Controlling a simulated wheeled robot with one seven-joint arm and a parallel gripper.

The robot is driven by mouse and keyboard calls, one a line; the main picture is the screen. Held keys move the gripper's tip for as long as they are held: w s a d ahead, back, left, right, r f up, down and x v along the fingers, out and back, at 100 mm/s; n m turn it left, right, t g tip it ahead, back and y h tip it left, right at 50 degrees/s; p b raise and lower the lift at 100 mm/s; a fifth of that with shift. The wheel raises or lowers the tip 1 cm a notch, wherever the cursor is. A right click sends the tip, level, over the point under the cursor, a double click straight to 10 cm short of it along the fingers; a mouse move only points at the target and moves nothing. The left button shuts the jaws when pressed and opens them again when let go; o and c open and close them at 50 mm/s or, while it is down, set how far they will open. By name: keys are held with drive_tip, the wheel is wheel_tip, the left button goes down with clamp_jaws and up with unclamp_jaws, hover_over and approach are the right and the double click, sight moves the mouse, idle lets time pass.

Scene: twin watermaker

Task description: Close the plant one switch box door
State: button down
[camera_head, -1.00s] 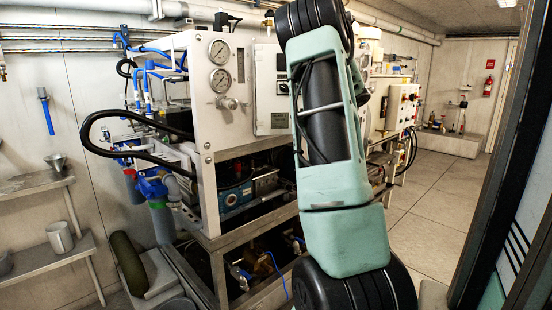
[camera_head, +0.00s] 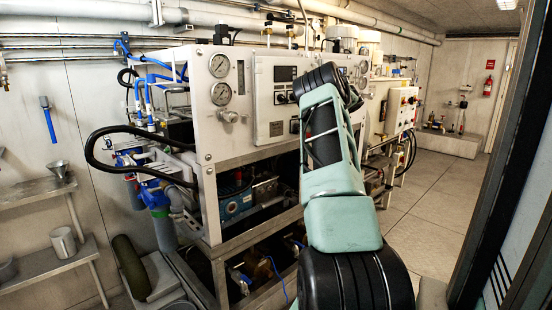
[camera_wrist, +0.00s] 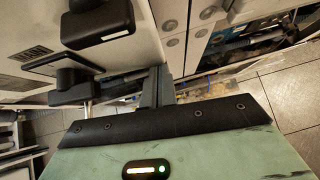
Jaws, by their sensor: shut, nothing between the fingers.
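In the head view the near white plant cabinet (camera_head: 225,125) carries two gauges and a white switch panel (camera_head: 272,90) with a dark display and black knobs. My arm covers its right part, and I cannot tell how far a door stands open. In the wrist view a beige panel (camera_wrist: 35,25) with black handled knobs (camera_wrist: 98,24) fills the upper left. My gripper (camera_wrist: 158,72) shows as narrow dark grey fingers, shut and empty, close to that edge; contact is unclear. The head view hides it.
Another control box (camera_head: 402,108) with coloured buttons stands farther right. Open tiled floor (camera_head: 440,205) lies beyond my arm. A metal shelf (camera_head: 45,265) is at left, and a dark frame (camera_head: 505,170) stands close at right.

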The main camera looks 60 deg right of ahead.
drive_tip(key=shift+w+d+r+p, duration=0.1)
drive_tip(key=shift+w+d+p, duration=0.25)
drive_tip(key=shift+w, duration=0.3)
drive_tip(key=shift+w+d+p, duration=0.25)
drive_tip(key=shift+w+p, duration=0.2)
drive_tip(key=shift+w, duration=0.15)
drive_tip(key=shift+w+r, duration=0.1)
drive_tip(key=shift+w, duration=0.15)
drive_tip(key=b+v, duration=0.3)
drive_tip(key=v, duration=1.4)
drive_tip(key=shift+s, duration=0.6)
